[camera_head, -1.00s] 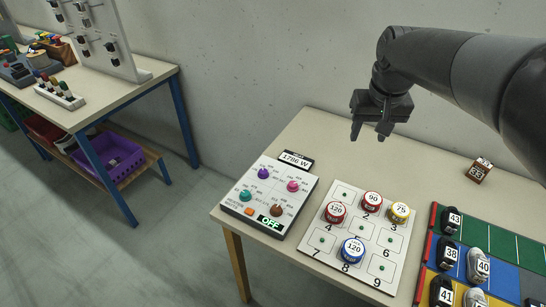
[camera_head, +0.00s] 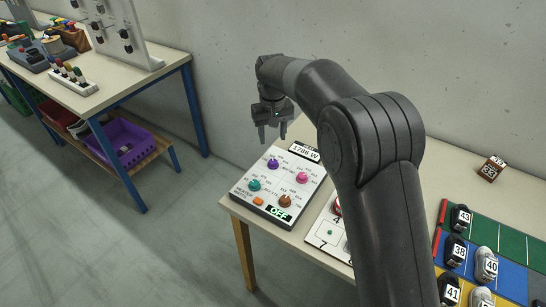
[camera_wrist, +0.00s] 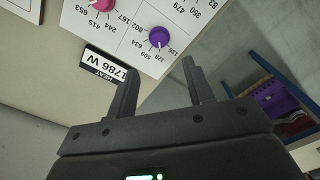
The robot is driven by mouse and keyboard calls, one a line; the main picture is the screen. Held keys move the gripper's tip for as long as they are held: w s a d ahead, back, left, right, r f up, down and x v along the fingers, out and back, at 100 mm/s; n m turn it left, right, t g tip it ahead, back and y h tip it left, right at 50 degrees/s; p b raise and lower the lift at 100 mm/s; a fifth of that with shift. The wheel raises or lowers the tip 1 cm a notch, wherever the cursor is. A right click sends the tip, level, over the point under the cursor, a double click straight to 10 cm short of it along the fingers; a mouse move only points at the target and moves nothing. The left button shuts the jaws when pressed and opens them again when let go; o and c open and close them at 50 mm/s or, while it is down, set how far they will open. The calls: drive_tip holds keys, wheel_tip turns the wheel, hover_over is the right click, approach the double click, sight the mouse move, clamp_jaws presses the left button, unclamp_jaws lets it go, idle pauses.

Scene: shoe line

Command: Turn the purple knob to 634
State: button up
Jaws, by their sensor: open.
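The purple knob (camera_head: 272,163) is at the top left of the white control panel (camera_head: 318,178). My gripper (camera_head: 272,137) is open and empty, above the panel's back left corner, apart from the knob. It also shows in the wrist view (camera_wrist: 158,85).
The panel also has pink (camera_head: 302,177), teal (camera_head: 254,185) and brown (camera_head: 285,200) knobs, an orange button (camera_head: 258,201) and an OFF display (camera_head: 279,213). A 1786 W display (camera_head: 304,152) stands behind it. My arm hides part of the numbered board (camera_head: 322,236).

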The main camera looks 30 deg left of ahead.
sight(273, 161)
wheel_tip(273, 161, down, 10)
drive_tip(key=shift+r, duration=0.15)
idle(0.3)
drive_tip(key=c, duration=1)
